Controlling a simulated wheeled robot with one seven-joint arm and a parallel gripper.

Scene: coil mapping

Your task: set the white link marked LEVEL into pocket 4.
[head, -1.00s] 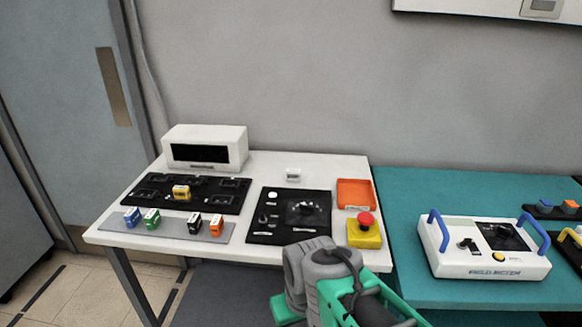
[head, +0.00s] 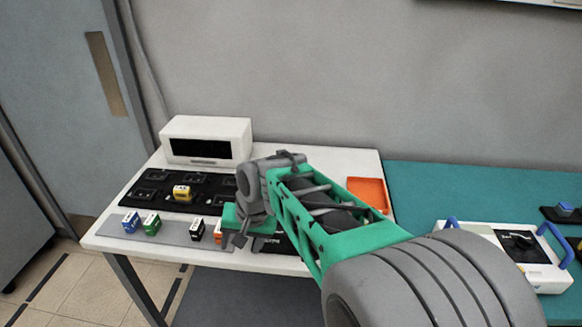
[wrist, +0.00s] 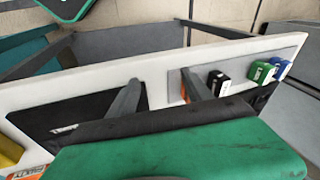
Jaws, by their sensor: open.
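The white link does not show now; in the earlier head view a small white block stood behind the black control panel, and my arm covers that spot. The black pocket board (head: 205,210) lies at the left of the white table, with a yellow link (head: 182,192) on it. Pocket numbers are too small to read, so I cannot tell which is pocket 4. My gripper (head: 232,240) is above the table's front, by the orange link (head: 218,232). In the wrist view my gripper (wrist: 160,80) has its two fingers apart with nothing held between them.
A grey strip (head: 170,233) carries blue (head: 131,221), green (head: 151,223) and black (head: 196,229) links. A white box (head: 205,140) stands behind the board. An orange tray (head: 368,195) is right of my arm. A blue-handled device (head: 530,268) sits on the teal table.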

